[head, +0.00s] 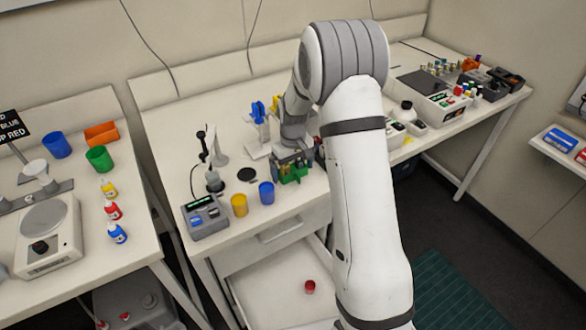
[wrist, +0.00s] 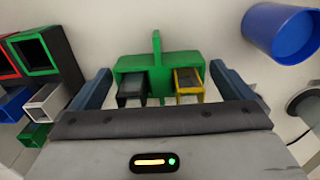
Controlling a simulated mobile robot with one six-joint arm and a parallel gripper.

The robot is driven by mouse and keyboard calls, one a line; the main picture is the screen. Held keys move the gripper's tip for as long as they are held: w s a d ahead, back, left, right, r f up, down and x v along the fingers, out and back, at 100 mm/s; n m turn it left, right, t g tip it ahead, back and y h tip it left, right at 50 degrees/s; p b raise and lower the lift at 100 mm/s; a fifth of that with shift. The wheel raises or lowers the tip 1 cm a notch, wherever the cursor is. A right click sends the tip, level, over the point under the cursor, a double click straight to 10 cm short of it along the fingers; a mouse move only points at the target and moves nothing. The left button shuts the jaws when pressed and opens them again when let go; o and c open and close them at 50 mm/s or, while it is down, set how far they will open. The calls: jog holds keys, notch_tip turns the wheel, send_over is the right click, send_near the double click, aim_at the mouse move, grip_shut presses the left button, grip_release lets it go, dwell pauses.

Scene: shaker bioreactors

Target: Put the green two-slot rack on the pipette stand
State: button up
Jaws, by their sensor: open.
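The green two-slot rack (wrist: 160,64) is in the middle of the wrist view, with a raised centre tab, a dark piece in its left slot and a yellow-edged piece in its right. My gripper (wrist: 159,72) is open, with one blue-grey finger on each side of the rack and a visible gap to each. In the head view the rack (head: 293,174) shows low on the bench below my gripper (head: 292,160), partly hidden by it. A stand with blue upper parts (head: 258,111) is just left of my arm; I cannot tell if it is the pipette stand.
In the wrist view, red and green square holders (wrist: 38,52) stand left of my gripper, and a blue cup (wrist: 285,32) is at the right. In the head view, a yellow cup (head: 239,205), a blue cup (head: 266,192) and a grey device (head: 205,218) stand near the front edge.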

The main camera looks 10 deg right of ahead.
aim_at(293, 169)
notch_tip(293, 169, up, 12)
jog(key=b, duration=0.2)
jog(key=s+r+m+t, duration=0.1)
jog(key=s+r, duration=0.3)
jog(key=s, duration=0.3)
jog(key=s+r+m+t, duration=0.1)
jog(key=s+r, duration=0.3)
jog(key=s, duration=0.4)
jog(key=s+m+t, duration=0.1)
jog(key=s, duration=1.3)
jog(key=shift+s+d+f+m, duration=0.15)
jog(key=shift+s+f+m, duration=0.1)
jog(key=shift+s+m, duration=0.05)
jog(key=shift+c, duration=0.4)
